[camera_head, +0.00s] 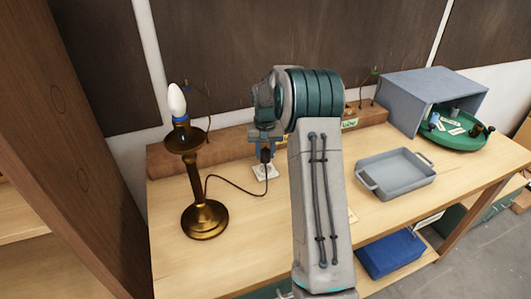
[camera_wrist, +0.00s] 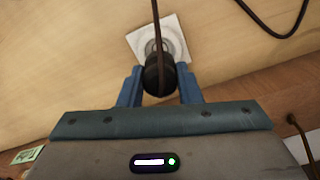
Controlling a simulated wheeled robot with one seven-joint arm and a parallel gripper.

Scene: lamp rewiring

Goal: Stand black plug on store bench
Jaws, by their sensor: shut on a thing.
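My gripper (camera_head: 264,146) is shut on the black plug (camera_head: 266,156), just above the bench (camera_head: 175,268). In the wrist view the plug (camera_wrist: 159,76) sits between the two blue fingers of my gripper (camera_wrist: 159,88). Its dark cord runs up the picture across a white square plate (camera_wrist: 180,46) on the wood. The plate (camera_head: 259,174) also shows below the plug in the head view. I cannot tell whether the plug touches the plate or bench. The cord (camera_head: 232,180) leads to the brass lamp (camera_head: 205,220) with a white bulb.
The lamp stands upright left of my gripper. A grey tray (camera_head: 400,181) lies to the right, with a grey open box (camera_head: 400,96) and a green round tray (camera_head: 455,143) of small parts behind it. A wooden rail (camera_head: 210,153) runs along the bench's back. A blue bin (camera_head: 390,254) is below.

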